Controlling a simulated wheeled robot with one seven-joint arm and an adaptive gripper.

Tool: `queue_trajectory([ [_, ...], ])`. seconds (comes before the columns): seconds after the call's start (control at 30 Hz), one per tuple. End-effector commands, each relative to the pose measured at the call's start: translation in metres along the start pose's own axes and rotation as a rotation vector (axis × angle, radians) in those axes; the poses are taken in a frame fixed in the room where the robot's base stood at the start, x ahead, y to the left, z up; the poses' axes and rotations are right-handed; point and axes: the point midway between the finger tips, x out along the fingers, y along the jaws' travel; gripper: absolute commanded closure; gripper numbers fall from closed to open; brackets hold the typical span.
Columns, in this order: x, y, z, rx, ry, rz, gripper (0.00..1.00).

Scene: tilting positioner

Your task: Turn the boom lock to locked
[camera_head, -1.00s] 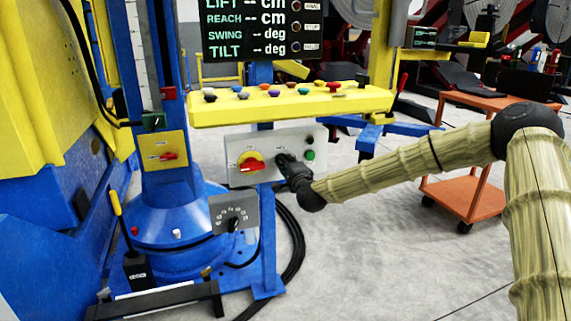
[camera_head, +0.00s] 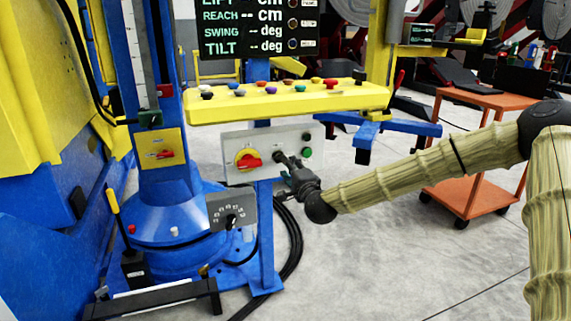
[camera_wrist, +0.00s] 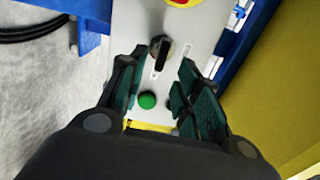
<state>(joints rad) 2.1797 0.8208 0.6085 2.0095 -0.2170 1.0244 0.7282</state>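A red handle on a yellow plate (camera_head: 160,155) sits on the blue column. The grey panel (camera_head: 232,175) carries a red rotary switch on a yellow disc (camera_head: 249,160), a black selector knob (camera_head: 279,156) and a green button (camera_head: 307,152). The labels are too small to read, so I cannot tell which control is the boom lock. My gripper (camera_head: 292,170) is in front of the panel, just right of and below the black knob. In the wrist view my gripper (camera_wrist: 162,62) is open, with the black knob (camera_wrist: 160,50) seen between its fingers, and the green button (camera_wrist: 148,100) nearer.
A yellow console (camera_head: 290,105) with several coloured buttons overhangs the grey panel. A dial plate (camera_head: 232,208) stands lower left of my gripper. Black cables (camera_head: 292,245) hang below. An orange cart (camera_head: 470,160) stands right, behind my arm. Open floor (camera_head: 390,270) lies below my arm.

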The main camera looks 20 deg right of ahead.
Motion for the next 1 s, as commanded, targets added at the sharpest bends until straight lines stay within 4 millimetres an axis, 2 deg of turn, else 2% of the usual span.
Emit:
queue_trajectory([
  [0.03, -0.010, 0.000, 0.000, 0.001, -0.001, 0.001, 0.67],
  [0.2, -0.035, 0.000, 0.000, 0.001, -0.001, 0.001, 0.67],
  [0.4, -0.050, 0.001, -0.001, 0.001, 0.001, 0.001, 0.67],
  [0.9, -0.053, 0.001, 0.000, 0.000, 0.000, 0.001, 0.67],
  [1.0, -0.054, 0.007, 0.004, -0.010, -0.007, 0.014, 0.67],
])
